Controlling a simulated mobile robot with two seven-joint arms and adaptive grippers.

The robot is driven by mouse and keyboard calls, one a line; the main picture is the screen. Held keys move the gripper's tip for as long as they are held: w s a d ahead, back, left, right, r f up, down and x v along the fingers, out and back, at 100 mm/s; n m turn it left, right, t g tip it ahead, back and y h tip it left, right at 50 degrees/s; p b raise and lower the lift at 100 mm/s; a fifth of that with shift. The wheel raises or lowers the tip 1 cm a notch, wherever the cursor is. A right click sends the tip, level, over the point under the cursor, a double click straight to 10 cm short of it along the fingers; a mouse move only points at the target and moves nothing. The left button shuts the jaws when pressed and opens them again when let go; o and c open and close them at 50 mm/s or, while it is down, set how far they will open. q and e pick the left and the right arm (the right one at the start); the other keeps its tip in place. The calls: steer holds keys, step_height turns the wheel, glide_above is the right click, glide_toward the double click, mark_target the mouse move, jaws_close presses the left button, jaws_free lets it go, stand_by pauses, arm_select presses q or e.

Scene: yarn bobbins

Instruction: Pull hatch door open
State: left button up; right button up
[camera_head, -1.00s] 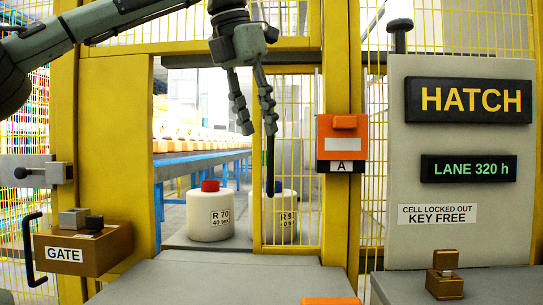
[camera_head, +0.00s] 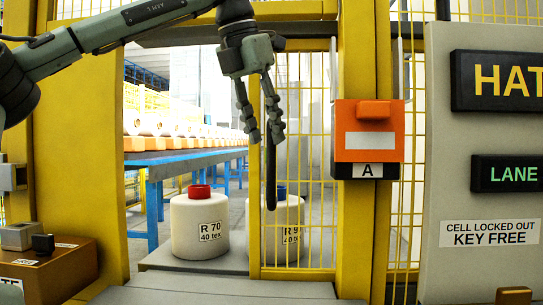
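The hatch door (camera_head: 308,262) is a yellow-framed mesh panel. It covers the right part of the doorway, and the left part is an open gap. A black upright handle bar (camera_head: 270,190) stands at the door's left edge. My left gripper (camera_head: 266,138) hangs down from above at the handle's upper part, its fingers spread apart. The right finger overlaps the bar in the picture, and I cannot tell whether it touches. My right gripper is not in view.
A white bobbin with a red top (camera_head: 199,222) stands in the gap. Another with a blue top (camera_head: 281,232) is partly behind the mesh. An orange box marked A (camera_head: 367,140) is on the right post. The grey HATCH panel (camera_head: 480,265) stands at the right.

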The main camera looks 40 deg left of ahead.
mark_target(268, 143)
arm_select(q)
steer(key=x, duration=0.5)
steer(key=shift+w+f, duration=0.1)
steer(key=shift+f, duration=0.2)
jaws_close()
